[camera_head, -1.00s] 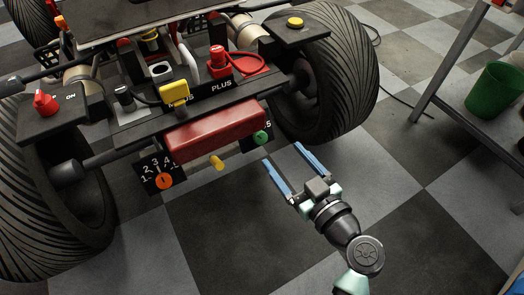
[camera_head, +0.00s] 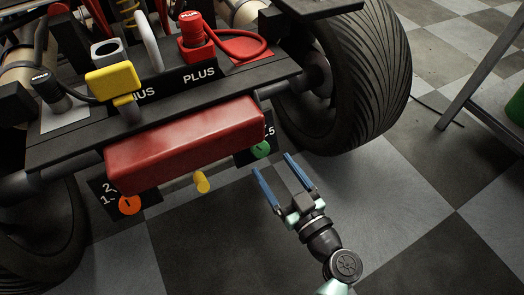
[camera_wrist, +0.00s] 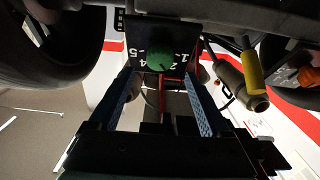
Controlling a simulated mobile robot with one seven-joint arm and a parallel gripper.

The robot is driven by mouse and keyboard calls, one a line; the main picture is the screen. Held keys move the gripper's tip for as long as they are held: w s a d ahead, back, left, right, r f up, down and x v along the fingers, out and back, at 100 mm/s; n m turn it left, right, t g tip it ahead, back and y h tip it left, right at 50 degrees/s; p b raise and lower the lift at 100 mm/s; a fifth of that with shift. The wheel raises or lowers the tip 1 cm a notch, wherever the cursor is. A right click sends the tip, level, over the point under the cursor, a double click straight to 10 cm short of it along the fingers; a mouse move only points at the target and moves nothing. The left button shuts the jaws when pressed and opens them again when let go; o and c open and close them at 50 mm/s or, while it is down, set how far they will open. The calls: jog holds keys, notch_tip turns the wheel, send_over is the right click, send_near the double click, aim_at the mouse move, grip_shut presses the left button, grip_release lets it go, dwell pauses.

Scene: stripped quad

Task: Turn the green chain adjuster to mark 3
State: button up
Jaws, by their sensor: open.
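The green chain adjuster (camera_head: 261,149) is a round knob on a black numbered plate under the right end of the red block. In the wrist view the green knob (camera_wrist: 159,61) sits ahead of my fingers, with marks such as 5, 4 and 2 around it on the plate (camera_wrist: 136,50). A dark line shows on its face, but I cannot tell which mark it points at. My gripper (camera_head: 272,164) is open and empty, its two blue fingers pointing toward the knob from below right. The fingertips look apart from the knob.
An orange knob (camera_head: 129,205) on another numbered plate and a yellow peg (camera_head: 201,181) are to the left. The red block (camera_head: 185,145) overhangs the knob. A large tyre (camera_head: 357,80) stands close on the right. The checkered floor (camera_head: 400,190) at right is clear.

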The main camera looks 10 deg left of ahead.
aim_at(262, 150)
jog(key=b+x, duration=0.2)
jog(key=x, duration=0.4)
jog(key=shift+w+a, duration=0.15)
jog(key=shift+w, duration=0.1)
grip_shut()
jog(key=shift+m, duration=0.6)
jog(key=m+t+h+p, duration=0.1)
jog(key=m+h, duration=0.1)
jog(key=m, duration=0.2)
jog(key=shift+m+t+h+p, duration=0.3)
jog(key=shift+m+h+p, duration=0.55)
jog(key=shift+m, duration=0.85)
jog(key=shift+m+h, duration=0.3)
jog(key=shift+h, duration=0.05)
